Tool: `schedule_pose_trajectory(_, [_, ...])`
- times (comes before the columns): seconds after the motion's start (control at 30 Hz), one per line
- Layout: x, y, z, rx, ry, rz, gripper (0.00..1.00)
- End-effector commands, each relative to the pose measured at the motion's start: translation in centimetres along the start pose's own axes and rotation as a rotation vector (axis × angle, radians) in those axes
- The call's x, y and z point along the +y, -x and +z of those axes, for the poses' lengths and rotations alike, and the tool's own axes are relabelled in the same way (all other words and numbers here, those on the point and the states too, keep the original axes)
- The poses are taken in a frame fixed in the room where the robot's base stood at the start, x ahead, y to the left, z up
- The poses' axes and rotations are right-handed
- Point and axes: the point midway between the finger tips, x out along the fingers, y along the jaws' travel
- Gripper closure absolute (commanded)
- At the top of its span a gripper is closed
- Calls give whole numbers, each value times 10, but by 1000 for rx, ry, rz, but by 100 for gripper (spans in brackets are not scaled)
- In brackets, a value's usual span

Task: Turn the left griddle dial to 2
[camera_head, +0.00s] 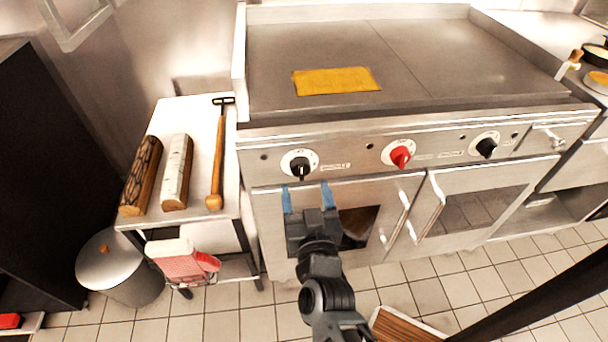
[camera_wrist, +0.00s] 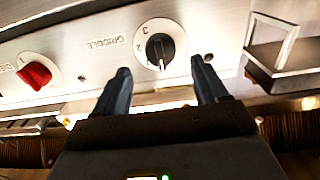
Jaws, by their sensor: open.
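The left griddle dial (camera_head: 300,166) is a black knob on a white round plate at the left of the griddle's front panel. In the wrist view the dial (camera_wrist: 160,50) is near the top middle, with the word GRIDDLE beside it and small marks on its plate; I cannot read clearly which mark it points to. My gripper (camera_head: 308,196) is open and empty just below the dial in the head view. In the wrist view its two blue fingertips (camera_wrist: 163,72) are either side of the dial's lower part, apart from the knob.
A red dial (camera_head: 400,155) and another black dial (camera_head: 486,146) are farther right on the panel. A yellow slab (camera_head: 336,81) lies on the griddle top (camera_head: 430,55). A white side table (camera_head: 194,122) holds two log-like blocks and a wooden-handled scraper. Oven door handles (camera_head: 403,206) stick out below.

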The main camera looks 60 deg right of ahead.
Motion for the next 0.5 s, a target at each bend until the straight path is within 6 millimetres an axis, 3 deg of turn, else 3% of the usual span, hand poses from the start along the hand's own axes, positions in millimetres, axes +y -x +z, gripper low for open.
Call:
schedule_pose_trajectory(0.23, [1, -38, -1, 1, -1, 2, 27])
schedule_pose_trajectory(0.5, [0, -52, 1, -2, 1, 0, 27])
